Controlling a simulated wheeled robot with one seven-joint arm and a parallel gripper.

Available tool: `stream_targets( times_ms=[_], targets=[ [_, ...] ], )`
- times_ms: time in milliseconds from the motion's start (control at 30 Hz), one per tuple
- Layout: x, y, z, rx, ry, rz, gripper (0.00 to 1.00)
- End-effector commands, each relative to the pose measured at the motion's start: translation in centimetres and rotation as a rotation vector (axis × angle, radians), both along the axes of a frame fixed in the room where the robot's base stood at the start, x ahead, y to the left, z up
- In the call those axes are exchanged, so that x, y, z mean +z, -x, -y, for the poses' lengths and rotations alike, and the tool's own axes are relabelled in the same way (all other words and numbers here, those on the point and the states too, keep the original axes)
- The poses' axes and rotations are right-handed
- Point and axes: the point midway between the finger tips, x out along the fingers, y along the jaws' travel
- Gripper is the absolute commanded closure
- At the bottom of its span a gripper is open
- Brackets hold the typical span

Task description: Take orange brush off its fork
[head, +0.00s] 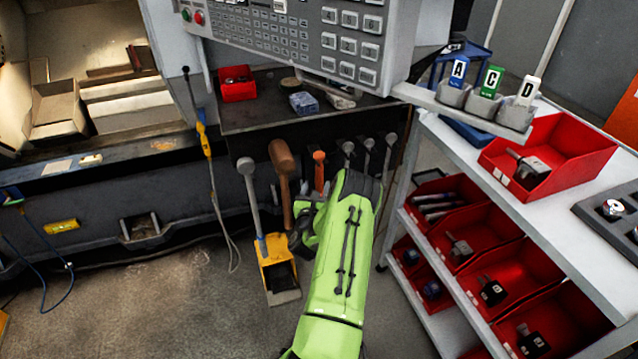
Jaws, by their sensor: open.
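The orange brush (319,157) hangs upright in the row of tools on the dark front below the machine's shelf. My gripper (299,238) is the dark shape at the left side of my green arm, below and slightly left of the brush's top. It is open. My arm hides part of it, and its fingertips are hard to tell apart. I see no contact with the brush.
A brown-handled mallet (283,165) and a yellow dustpan (272,250) with a grey handle hang close on the left. Several grey-topped tools (368,145) hang on the right. A trolley (448,150) with red bins stands at right. Floor (170,310) at lower left is clear.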

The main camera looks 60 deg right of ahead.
Motion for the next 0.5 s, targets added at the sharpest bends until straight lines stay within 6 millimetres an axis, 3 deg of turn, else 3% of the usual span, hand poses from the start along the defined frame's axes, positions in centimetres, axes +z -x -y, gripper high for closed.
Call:
stream_targets(
  times_ms=[233, 500],
  targets=[
    [-0.1, -1.0, 4.0, -0.002, 0.003, 0.002, 0.43],
    [-0.1, -1.1, 4.4, 0.000, -0.001, -0.001, 0.46]
  ],
)
